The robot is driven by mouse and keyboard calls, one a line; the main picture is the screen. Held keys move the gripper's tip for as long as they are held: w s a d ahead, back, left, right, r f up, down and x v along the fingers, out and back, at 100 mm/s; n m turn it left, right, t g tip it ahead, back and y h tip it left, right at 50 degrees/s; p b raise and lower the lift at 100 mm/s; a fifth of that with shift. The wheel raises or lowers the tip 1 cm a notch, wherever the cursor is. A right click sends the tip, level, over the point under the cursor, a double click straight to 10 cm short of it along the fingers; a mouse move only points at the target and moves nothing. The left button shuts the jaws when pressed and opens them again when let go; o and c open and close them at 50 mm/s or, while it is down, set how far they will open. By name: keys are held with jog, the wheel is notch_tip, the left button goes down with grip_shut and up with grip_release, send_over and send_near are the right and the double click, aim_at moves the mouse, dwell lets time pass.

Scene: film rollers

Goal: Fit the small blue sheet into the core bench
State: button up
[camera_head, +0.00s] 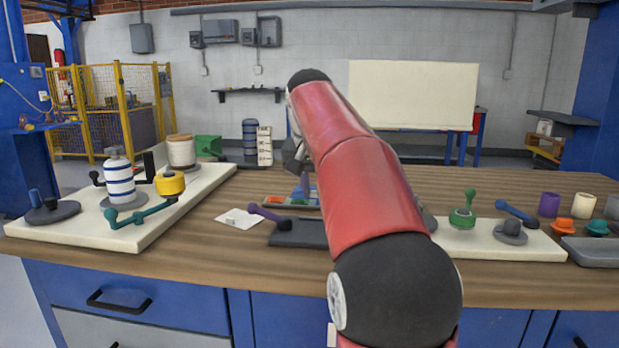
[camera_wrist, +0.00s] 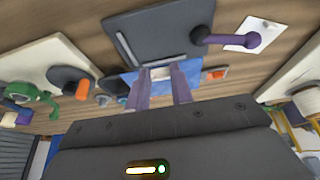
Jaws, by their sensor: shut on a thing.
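The small blue sheet (camera_wrist: 130,84) shows flat between and around my fingertips in the wrist view. My gripper (camera_wrist: 161,74) is shut on it, at a pale tab between the fingers. In the head view the sheet (camera_head: 297,193) is a small blue patch beneath my gripper (camera_head: 305,188), partly hidden by my red arm. A dark grey plate (camera_wrist: 152,30) with two pale strips and a purple-knobbed lever (camera_wrist: 232,40) lies just beyond the sheet in the wrist view; it may be the core bench. The plate also shows in the head view (camera_head: 298,236). I cannot tell whether the sheet touches it.
A white board (camera_head: 160,220) with a striped roller (camera_head: 119,182) and a teal crank stands at left. Another pale board (camera_head: 480,243) with a green handle is at right. A white card (camera_head: 240,218) lies left of the plate. Coloured cups stand far right.

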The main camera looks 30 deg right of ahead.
aim_at(315, 236)
jog(key=shift+w, duration=0.1)
jog(key=shift+f+b, duration=0.55)
jog(key=shift+f, duration=0.7)
notch_tip(315, 236, down, 5)
jog(key=b, duration=0.5)
jog(key=shift+f+b, duration=0.45)
jog(key=shift+f, duration=0.1)
jog(key=shift+s+r, duration=0.1)
jog(key=shift+s, duration=0.1)
jog(key=shift+f, duration=0.2)
jog(key=o, duration=1.4)
jog(key=shift+o, duration=0.2)
